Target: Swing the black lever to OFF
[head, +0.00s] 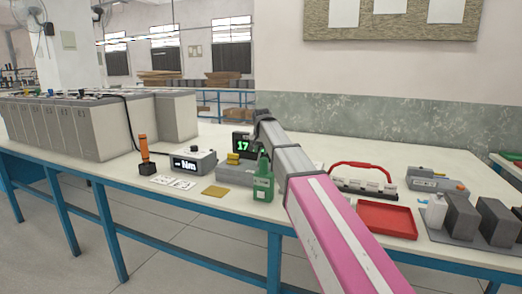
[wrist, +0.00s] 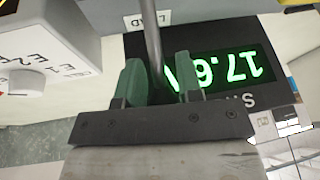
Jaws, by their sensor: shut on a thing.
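In the wrist view, the two green fingers of my gripper (wrist: 160,82) stand on either side of a slim dark-grey rod, which I take for the black lever (wrist: 153,38). The gripper is shut on it. The rod runs from the top edge down between the fingers, and its lower end is hidden there. A LOAD label (wrist: 150,19) lies behind the rod. In the head view, my arm reaches over the bench to the instruments near a green-digit display (head: 242,145). The lever and fingertips cannot be made out there.
The display reads 17.6, upside down, in the wrist view (wrist: 225,68). A green bottle (head: 263,185) stands close to my arm. A grey meter (head: 193,163) and an orange-handled tool (head: 144,150) are to the left. A red tray (head: 387,219) lies right of my arm.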

